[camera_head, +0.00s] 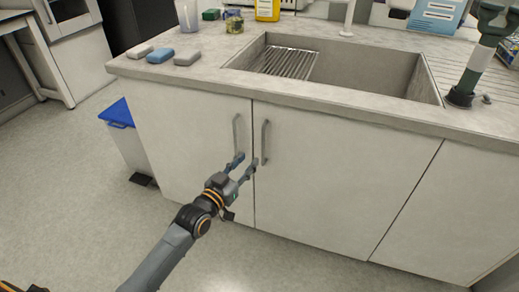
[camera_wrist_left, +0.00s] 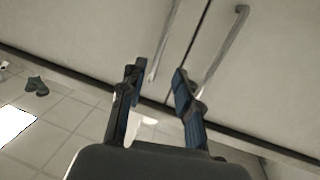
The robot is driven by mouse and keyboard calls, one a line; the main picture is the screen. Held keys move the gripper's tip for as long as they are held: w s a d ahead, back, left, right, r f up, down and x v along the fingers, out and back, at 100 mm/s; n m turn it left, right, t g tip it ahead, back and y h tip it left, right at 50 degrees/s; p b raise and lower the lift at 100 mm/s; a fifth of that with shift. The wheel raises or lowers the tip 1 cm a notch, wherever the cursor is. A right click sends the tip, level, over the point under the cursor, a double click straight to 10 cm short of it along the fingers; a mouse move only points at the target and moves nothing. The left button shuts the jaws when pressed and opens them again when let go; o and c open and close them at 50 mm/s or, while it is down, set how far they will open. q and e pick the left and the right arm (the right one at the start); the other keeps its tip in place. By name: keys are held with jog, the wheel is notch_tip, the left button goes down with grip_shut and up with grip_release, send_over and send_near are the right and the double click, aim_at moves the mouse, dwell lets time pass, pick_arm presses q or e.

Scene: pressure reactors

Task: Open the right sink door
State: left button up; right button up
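The right sink door (camera_head: 335,175) is a pale flat panel under the sink, and it is closed flush with the front. Its upright bar handle (camera_head: 265,143) is near its left edge and also shows in the left wrist view (camera_wrist_left: 226,45). The left door (camera_head: 190,140) is closed too, with its own handle (camera_head: 236,132) just across the seam. My left gripper (camera_head: 245,163) is open and empty, its fingertips near the handles' lower ends. In the left wrist view its fingers (camera_wrist_left: 158,74) are apart, and the right finger overlaps the right handle's lower end. My right gripper is not in view.
The counter edge (camera_head: 300,105) overhangs the doors, with the sink basin (camera_head: 370,75) above. Sponges (camera_head: 160,55) lie at the counter's left. A blue-lidded bin (camera_head: 118,118) stands left of the cabinet. The floor in front is clear.

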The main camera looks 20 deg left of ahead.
pick_arm(q)
jog(key=b+x, duration=0.1)
jog(key=x, duration=0.7)
jog(key=shift+w+b, duration=0.25)
jog(key=shift+b, duration=0.05)
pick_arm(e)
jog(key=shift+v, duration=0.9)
pick_arm(q)
jog(key=shift+d, duration=0.1)
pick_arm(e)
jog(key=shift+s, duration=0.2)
pick_arm(q)
grip_shut()
